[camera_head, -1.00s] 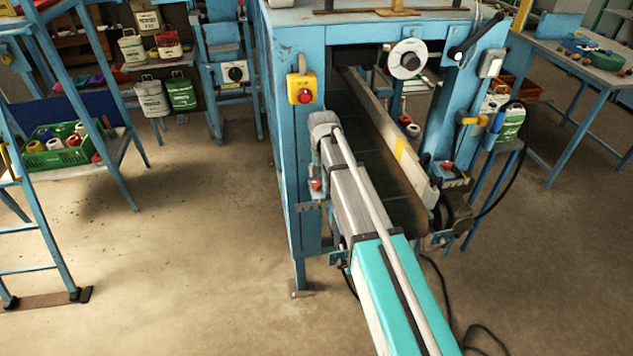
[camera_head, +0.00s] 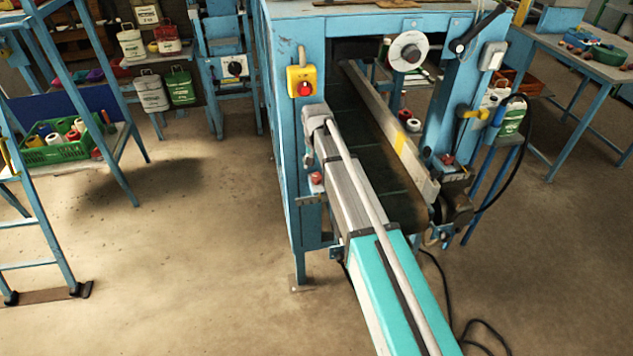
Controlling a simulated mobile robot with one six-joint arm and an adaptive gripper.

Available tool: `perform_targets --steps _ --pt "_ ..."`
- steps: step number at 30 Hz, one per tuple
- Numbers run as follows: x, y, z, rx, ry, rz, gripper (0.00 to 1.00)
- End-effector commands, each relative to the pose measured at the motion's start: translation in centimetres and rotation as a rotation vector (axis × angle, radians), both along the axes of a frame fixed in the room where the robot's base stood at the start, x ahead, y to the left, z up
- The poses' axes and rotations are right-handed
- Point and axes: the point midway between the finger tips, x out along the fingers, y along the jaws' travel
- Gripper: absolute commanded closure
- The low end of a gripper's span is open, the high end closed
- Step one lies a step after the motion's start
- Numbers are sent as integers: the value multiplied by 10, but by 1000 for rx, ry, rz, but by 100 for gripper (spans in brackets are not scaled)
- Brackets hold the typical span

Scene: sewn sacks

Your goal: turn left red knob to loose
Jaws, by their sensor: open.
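The left red knob (camera_head: 317,178) sits on a small grey mount at the left side of the conveyor, on the blue machine frame (camera_head: 290,150). It is small, and its turn position cannot be read. A second red knob (camera_head: 447,158) sits on the right side of the conveyor. My arm, grey and teal, reaches forward from the bottom of the picture.
A yellow box (camera_head: 301,81) with a red button is on the frame above the left knob. The conveyor belt (camera_head: 405,208) and its pale side rail (camera_head: 390,128) lie right of my arm. A black cable (camera_head: 440,285) lies on the floor. Open floor is at left.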

Motion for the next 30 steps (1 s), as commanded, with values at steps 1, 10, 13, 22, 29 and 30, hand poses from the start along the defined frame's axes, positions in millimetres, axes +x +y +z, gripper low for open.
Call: perform_targets --steps 1,10,13,22,29,30 --pt "0 0 -7 0 0 0 24" --pt "0 0 -30 0 0 0 24" --pt "0 0 -38 0 0 0 24" --pt "0 0 -57 0 0 0 24" --pt "0 0 -63 0 0 0 24" --pt "0 0 -64 0 0 0 24"
